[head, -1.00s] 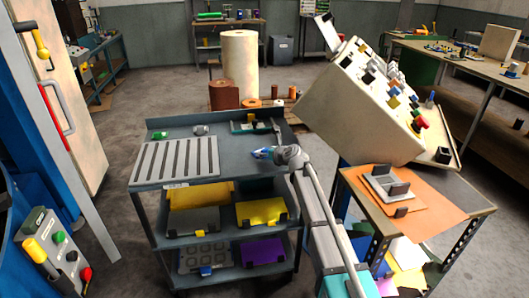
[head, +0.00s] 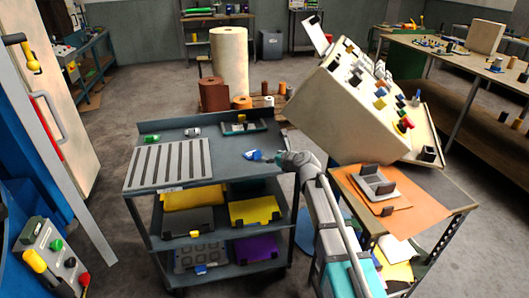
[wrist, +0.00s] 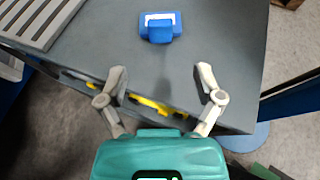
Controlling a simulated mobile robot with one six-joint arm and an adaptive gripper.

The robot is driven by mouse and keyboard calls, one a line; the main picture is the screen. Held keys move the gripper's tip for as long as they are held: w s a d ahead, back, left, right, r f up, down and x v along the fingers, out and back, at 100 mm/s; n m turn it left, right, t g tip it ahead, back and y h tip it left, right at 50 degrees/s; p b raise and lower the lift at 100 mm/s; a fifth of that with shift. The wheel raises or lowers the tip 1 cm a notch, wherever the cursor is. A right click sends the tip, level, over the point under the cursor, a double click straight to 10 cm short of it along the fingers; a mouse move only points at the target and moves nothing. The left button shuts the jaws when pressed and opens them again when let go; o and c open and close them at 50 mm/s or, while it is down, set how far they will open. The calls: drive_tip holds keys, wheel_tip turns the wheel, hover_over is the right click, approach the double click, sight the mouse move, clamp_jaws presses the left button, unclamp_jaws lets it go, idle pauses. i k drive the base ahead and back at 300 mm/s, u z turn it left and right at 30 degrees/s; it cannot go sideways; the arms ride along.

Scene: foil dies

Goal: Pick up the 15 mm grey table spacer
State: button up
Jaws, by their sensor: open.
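A small grey block (head: 192,132), likely the spacer, lies on the top of the grey-blue trolley (head: 215,172), near its back edge. Its size cannot be read. A blue block (head: 253,155) lies near the trolley's right side; in the wrist view the blue block (wrist: 160,28) has a white label and stands ahead of the fingers. My gripper (wrist: 162,76) is open and empty above the trolley's edge, apart from the blue block. The grey block does not show in the wrist view.
A slotted grey plate (head: 168,165) covers the trolley top's left front. A green block (head: 151,139) and a dark green fixture (head: 244,127) lie at the back. A bench with an orange mat (head: 425,205) stands to the right. The trolley top's middle is bare.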

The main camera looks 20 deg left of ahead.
sight(191, 132)
drive_tip(key=u, duration=1.4)
